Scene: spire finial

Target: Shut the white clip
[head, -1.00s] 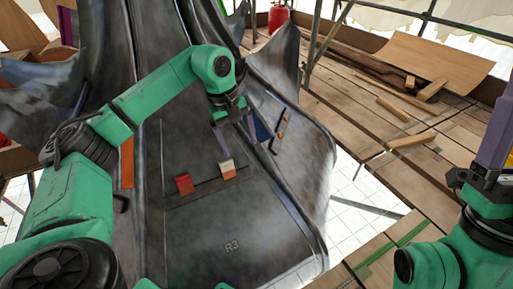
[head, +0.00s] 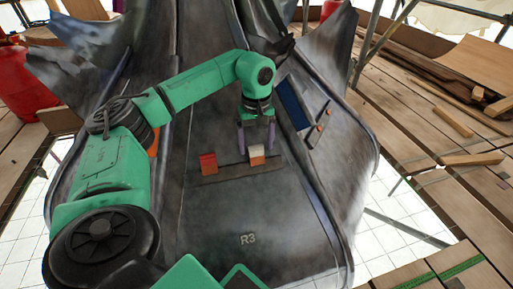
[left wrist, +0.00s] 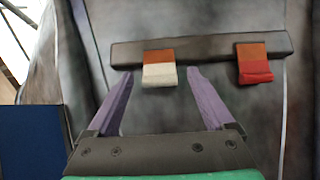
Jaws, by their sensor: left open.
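The white clip (head: 257,151), white with an orange part, sits on a dark bar (head: 235,171) on the grey metal panel. It also shows in the left wrist view (left wrist: 159,75). My left gripper (head: 256,147) is open, with purple fingers pointing at the clip. In the left wrist view the fingertips (left wrist: 160,73) lie to either side of the white clip with a gap on each side; I cannot tell whether they touch it in depth. My right gripper is out of view.
A red clip (head: 208,164) sits on the same bar, a short way from the white one. A blue strip (head: 293,104) lies on the panel's right part. Plank decking (head: 440,130) and scaffold poles stand to the right. The lower panel marked R3 is clear.

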